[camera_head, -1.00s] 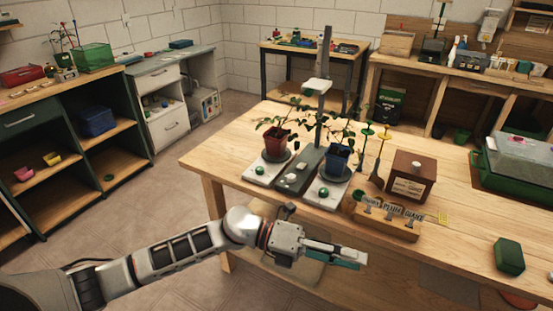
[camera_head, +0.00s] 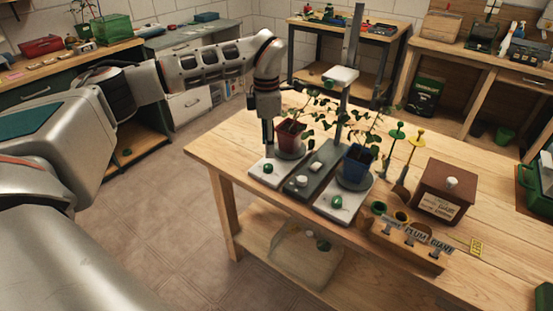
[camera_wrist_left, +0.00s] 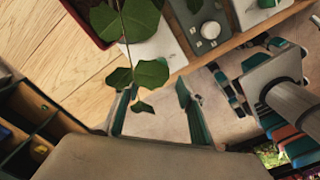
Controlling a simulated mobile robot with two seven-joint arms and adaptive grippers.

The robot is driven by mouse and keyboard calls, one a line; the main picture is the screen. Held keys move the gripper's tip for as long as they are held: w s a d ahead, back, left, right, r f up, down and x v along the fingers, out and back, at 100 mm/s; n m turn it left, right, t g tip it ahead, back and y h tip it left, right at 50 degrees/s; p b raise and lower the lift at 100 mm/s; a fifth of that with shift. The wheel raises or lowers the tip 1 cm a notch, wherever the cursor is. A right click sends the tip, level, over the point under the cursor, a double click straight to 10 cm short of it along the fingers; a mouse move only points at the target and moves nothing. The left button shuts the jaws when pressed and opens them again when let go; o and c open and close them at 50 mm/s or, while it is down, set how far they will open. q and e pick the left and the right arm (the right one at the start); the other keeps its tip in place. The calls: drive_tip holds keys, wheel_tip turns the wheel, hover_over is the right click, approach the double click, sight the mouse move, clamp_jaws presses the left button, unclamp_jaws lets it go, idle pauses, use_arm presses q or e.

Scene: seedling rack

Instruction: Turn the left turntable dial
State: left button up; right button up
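The left turntable has a white base (camera_head: 258,172) with a green dial (camera_head: 268,169) at its front and a red pot (camera_head: 287,137) with a leafy plant on its round plate. My left gripper (camera_head: 268,152) points down just above and behind the dial, close to the pot's left side; it looks apart from the dial. In the left wrist view the fingers (camera_wrist_left: 156,92) are spread, with leaves in front of them. The red pot (camera_wrist_left: 76,24) is at top left there, and the left base (camera_wrist_left: 165,50) is partly covered by leaves; I cannot make out its dial. My right gripper is not in view.
A grey stand (camera_head: 300,184) with a tall post is right of the left base. Beyond it is the right turntable base (camera_head: 328,207) with a green dial (camera_head: 336,201) and a blue pot (camera_head: 357,165). The bench's (camera_head: 220,160) left end is bare.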

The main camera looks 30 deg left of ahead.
sight(268, 165)
use_arm(q)
wheel_tip(268, 165, down, 8)
drive_tip(key=shift+s+r+b, duration=0.1)
drive_tip(key=shift+r+b, duration=0.1)
drive_tip(key=shift+b, duration=0.25)
clamp_jaws()
